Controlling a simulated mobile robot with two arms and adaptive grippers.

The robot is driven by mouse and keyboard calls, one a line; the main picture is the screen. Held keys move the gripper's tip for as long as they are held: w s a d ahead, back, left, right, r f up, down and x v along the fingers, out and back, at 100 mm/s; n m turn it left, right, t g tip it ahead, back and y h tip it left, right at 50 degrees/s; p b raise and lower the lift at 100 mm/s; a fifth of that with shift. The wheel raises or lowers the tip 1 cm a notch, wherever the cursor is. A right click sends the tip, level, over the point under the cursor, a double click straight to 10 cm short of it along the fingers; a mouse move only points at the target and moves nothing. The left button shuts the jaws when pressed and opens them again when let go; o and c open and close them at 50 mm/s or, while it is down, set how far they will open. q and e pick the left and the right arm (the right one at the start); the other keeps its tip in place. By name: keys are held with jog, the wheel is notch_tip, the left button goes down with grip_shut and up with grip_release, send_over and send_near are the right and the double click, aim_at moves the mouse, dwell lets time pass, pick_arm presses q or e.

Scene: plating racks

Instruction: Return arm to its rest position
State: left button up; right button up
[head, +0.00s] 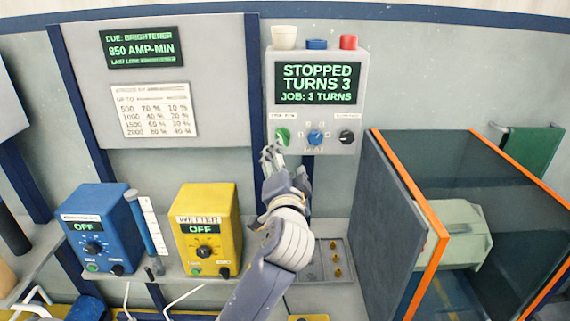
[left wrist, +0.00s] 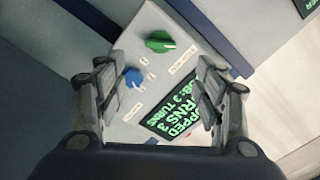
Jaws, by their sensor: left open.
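My left gripper (head: 272,156) is raised in front of the lower left part of the grey control box (head: 267,103). Its fingers are spread, and nothing is between them in the left wrist view (left wrist: 160,95). The box's screen (head: 317,84) reads "STOPPED TURNS 3, JOB: 3 TURNS". A green knob (head: 283,136) sits just above the fingertips in the head view; it also shows in the left wrist view (left wrist: 160,41), apart from the fingers. A blue knob (head: 316,137) and a black knob (head: 346,137) are to its right. My right gripper is not in view.
A blue unit (head: 98,222) and a yellow unit (head: 207,229), both reading OFF, stand on the shelf left of my arm. A dark-panelled enclosure with orange edges (head: 411,175) stands close on the right.

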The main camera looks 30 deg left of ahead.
pick_arm(q)
jog(key=s+d+f+g+h, duration=0.3)
jog(key=s+f, duration=0.2)
jog(key=f, duration=0.6)
jog(key=s+d+f+g+h, duration=0.25)
jog(key=s+f, duration=0.35)
jog(key=f, duration=0.6)
jog(key=s+d+f+n+g+h, duration=0.1)
jog(key=s+d+f+g+h, duration=0.2)
jog(key=s+f, duration=0.45)
jog(key=s+d+f+n+g+h, duration=0.1)
jog(key=s+d+f+g+h, duration=0.3)
jog(key=s, duration=0.7)
notch_tip(320, 180, down, 28)
jog(key=s+d+r+y+b, duration=0.1)
jog(key=s+y, duration=0.1)
jog(key=s+a+f+g, duration=0.1)
jog(key=s+a+f, duration=0.1)
jog(key=s+f, duration=1.4)
jog(key=shift+s+a+f+b, duration=0.2)
jog(key=shift+a+f+b, duration=0.1)
jog(key=shift+a+b, duration=0.1)
